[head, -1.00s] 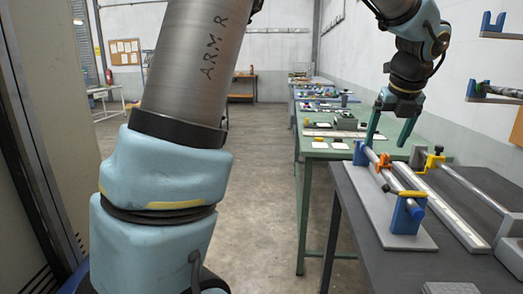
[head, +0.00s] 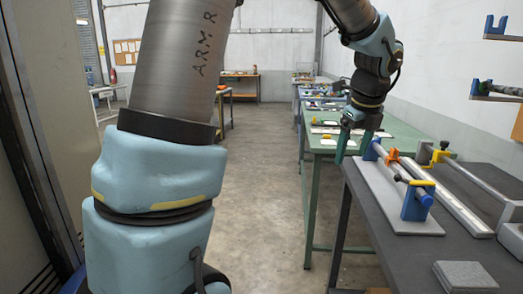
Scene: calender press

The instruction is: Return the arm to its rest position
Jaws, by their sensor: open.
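My gripper (head: 355,147) hangs at the end of my arm in the head view, pointing down, with its green fingers apart. It is open and nothing shows between the fingers. It is near the far left end of the dark table, in front of the green table in the picture. My arm's lower links and blue joint housings fill the left of the view.
The dark table (head: 468,254) at right carries a grey-based fixture (head: 392,212) with a roller on blue supports. A grey block (head: 464,275) lies at its front. Green tables (head: 317,142) stand behind. The floor (head: 268,190) in the middle is clear.

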